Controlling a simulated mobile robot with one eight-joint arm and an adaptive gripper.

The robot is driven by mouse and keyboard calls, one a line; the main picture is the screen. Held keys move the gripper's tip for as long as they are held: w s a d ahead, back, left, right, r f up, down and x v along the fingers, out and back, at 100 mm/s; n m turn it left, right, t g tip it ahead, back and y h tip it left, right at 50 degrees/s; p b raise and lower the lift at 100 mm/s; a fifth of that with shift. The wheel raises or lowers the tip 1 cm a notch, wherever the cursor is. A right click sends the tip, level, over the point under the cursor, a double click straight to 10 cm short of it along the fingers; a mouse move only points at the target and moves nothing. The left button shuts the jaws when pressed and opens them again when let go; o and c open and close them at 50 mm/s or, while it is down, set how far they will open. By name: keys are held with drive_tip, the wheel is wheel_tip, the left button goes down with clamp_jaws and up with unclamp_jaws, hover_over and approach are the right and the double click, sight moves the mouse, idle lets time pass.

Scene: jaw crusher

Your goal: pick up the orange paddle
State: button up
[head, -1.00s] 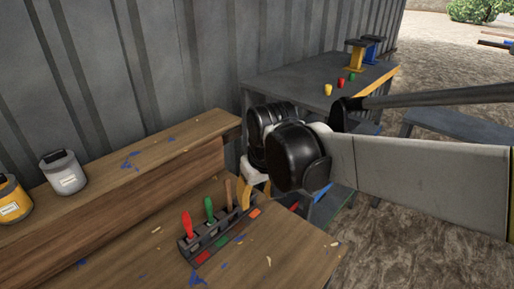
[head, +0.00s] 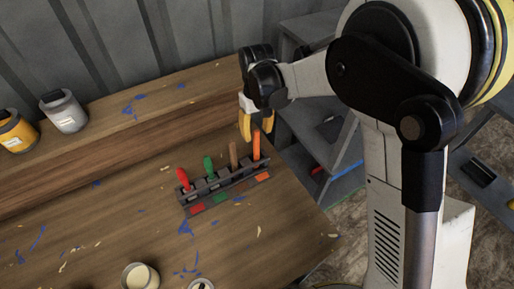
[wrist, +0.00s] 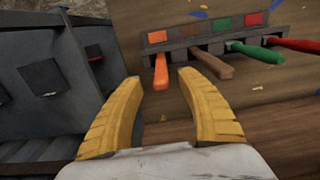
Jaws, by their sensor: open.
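The orange paddle (head: 256,146) stands in the rightmost slot of a dark rack (head: 222,190) on the wooden bench. In the wrist view, the orange paddle (wrist: 160,74) points toward me and shows between the tips of my two yellow fingers. My gripper (head: 257,132) is open and empty, by the paddle's upper end in the head view. In the wrist view, my gripper (wrist: 159,79) has a gap on both sides of the paddle. I cannot tell how far the paddle reaches between the fingers.
The brown paddle (head: 234,154), green paddle (head: 209,166) and red paddle (head: 183,180) stand left of the orange one in the rack. The brown paddle (wrist: 211,65) is close to my right finger. Cans (head: 64,111) stand at the back left. Grey shelving (head: 318,135) lies beyond the bench's right edge.

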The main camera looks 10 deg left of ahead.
sight(256, 142)
wheel_tip(256, 142, down, 5)
drive_tip(key=shift+a+f+b, duration=0.1)
drive_tip(key=shift+f+b, duration=0.1)
drive_tip(key=shift+b, duration=0.6)
drive_tip(key=shift+r, duration=0.1)
drive_tip(key=shift+c, duration=0.4)
clamp_jaws()
